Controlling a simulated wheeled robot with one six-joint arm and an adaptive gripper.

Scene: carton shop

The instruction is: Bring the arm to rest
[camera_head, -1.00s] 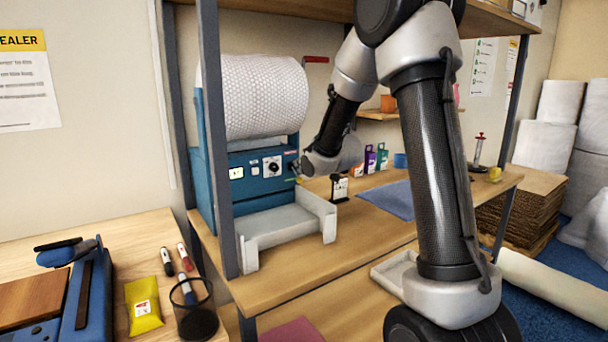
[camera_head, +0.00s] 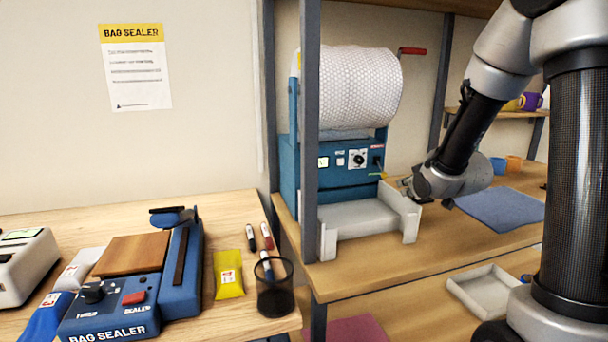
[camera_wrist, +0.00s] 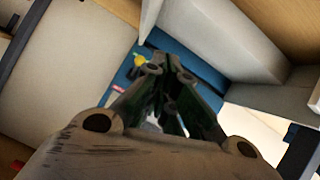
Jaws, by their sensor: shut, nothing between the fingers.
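My arm reaches in from the right in the head view and bends down toward the blue bubble-wrap machine (camera_head: 335,165). My gripper (camera_head: 403,186) is at the right of the machine's front panel, close to the right end of its pale tray (camera_head: 362,218). Its fingertips are small and partly hidden there. In the wrist view the fingers of my gripper (camera_wrist: 167,75) are closed together with nothing held. The blue machine body (camera_wrist: 190,55) and pale tray walls (camera_wrist: 225,40) lie beyond them. I cannot tell whether the fingers touch the machine.
A grey shelf post (camera_head: 310,130) stands left of the machine. A blue bag sealer (camera_head: 180,270), yellow packet (camera_head: 228,274) and mesh pen cup (camera_head: 275,290) are on the left table. A blue mat (camera_head: 500,208) lies right of the tray. A white tray (camera_head: 485,290) sits lower.

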